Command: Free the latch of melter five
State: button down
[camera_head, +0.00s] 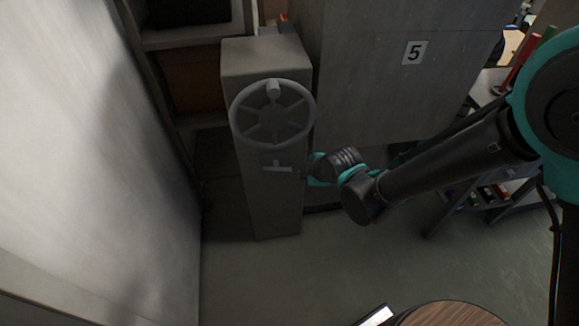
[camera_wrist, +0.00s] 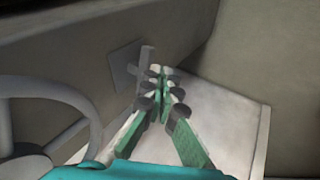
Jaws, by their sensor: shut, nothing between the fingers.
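A grey latch (camera_head: 277,168), with a light bar on a small plate, sits on the front of a grey pillar (camera_head: 262,205) below a spoked handwheel (camera_head: 272,112). The pillar stands beside the large grey block labelled 5 (camera_head: 360,75). The latch plate (camera_wrist: 122,68) and bar (camera_wrist: 146,58) also show in the wrist view, with the handwheel rim (camera_wrist: 60,88) at the left. My gripper (camera_wrist: 160,74) is shut and empty, its tips close beside the bar. I cannot tell whether they touch it. In the head view my wrist is right of the latch and hides part of the gripper.
A pale wall or panel (camera_head: 70,130) fills the left side. Dark shelving (camera_head: 190,80) stands behind the pillar. A bench (camera_head: 495,195) with coloured items is at the right. A round wooden top (camera_head: 455,315) is at the bottom. The floor (camera_head: 300,270) before the pillar is clear.

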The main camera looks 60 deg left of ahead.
notch_tip(320, 180, up, 5)
jog(key=a+m+y, duration=0.1)
jog(key=m+y, duration=0.1)
jog(key=m, duration=1.6)
send_near(276, 167)
jog(key=shift+w+a+f, duration=1.75)
jog(key=shift+a+f, duration=0.2)
jog(key=shift+f, duration=0.45)
jog(key=shift+t, duration=0.4)
